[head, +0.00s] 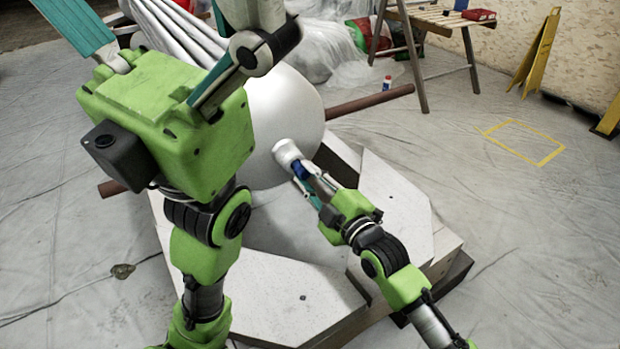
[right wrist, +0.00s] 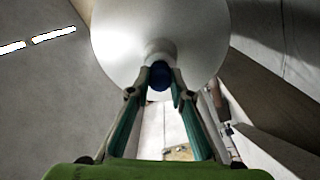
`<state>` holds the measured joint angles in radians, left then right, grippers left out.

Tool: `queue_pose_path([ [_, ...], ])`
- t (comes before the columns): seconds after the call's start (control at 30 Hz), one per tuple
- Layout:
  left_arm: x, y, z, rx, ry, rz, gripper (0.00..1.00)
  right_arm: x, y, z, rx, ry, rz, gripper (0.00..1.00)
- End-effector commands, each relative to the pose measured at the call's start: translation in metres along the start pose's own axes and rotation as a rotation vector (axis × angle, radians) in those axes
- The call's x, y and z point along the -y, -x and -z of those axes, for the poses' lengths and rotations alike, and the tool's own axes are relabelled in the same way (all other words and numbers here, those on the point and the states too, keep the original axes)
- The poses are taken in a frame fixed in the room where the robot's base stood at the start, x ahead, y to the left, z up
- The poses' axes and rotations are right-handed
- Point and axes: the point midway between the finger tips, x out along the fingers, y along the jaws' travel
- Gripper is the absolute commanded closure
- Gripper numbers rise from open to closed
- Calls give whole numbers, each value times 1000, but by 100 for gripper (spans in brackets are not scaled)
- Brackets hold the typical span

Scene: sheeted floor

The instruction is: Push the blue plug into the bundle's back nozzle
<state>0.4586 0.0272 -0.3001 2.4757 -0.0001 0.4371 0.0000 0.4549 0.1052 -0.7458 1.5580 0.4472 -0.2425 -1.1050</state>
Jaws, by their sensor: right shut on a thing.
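The bundle is a large white rounded body (head: 280,105) with several long white tubes behind it. A short white nozzle (head: 287,152) sticks out of its near end, also visible in the right wrist view (right wrist: 157,50). The blue plug (head: 301,170) is at the nozzle's mouth, in line with it; I cannot tell how far inside it sits. In the right wrist view the plug (right wrist: 159,77) lies between the fingertips. My right gripper (head: 307,177) is shut on the plug. My left gripper (head: 165,50) is close to the head camera, its fingers spread wide, partly cut off, hiding part of the bundle.
The bundle rests on a pale angular stand (head: 395,205) with brown bars (head: 370,102) at its sides. A wooden table (head: 440,17) with a red box (head: 478,15) stands behind. A yellow sign (head: 536,50) and a taped floor square (head: 523,141) are at right. The sheeted floor at right is mostly clear.

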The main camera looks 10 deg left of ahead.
Motion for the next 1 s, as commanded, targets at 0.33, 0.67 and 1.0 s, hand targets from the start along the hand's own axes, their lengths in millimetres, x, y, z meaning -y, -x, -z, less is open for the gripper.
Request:
queue_pose_path([
  [0.33, 1, -1, 3, -9, 2, 7, 0, 0, -9, 0, 0, 0, -1, 100],
  [0.67, 0, -5, 6, -22, 0, 3, 0, 0, -13, 0, 0, -1, 0, 78],
  [1.0, 0, -3, 5, -16, 0, 1, 0, 0, -12, 0, 1, -1, 1, 61],
])
